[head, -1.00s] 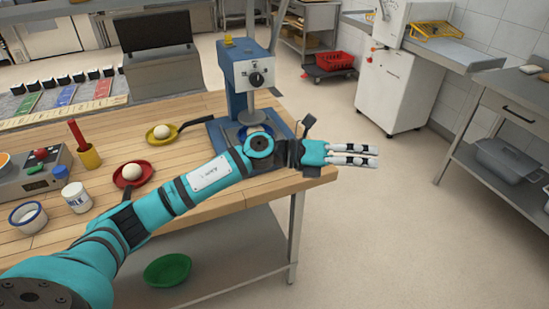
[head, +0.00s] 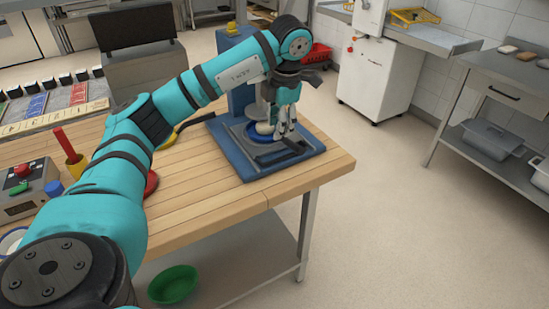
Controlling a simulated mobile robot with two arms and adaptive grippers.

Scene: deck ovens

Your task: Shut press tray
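The press (head: 238,98) stands on the wooden table near its right end, with a blue base and a column partly hidden by my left arm. Its grey tray (head: 237,133) lies on the base and carries a blue ring (head: 253,136) with a pale round piece in it. A black handle (head: 291,147) lies at the tray's front right. My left gripper (head: 285,134) points down over the right part of the tray, close to the handle. Its fingertips show a small gap with nothing seen between them; contact with the handle cannot be told. My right gripper is not in view.
A control box (head: 28,188) with red and green buttons stands at the table's left. A yellow cup (head: 74,168) and a mostly hidden red pan (head: 151,183) are near my arm. A green bowl (head: 173,284) is on the shelf below. Open floor lies right of the table.

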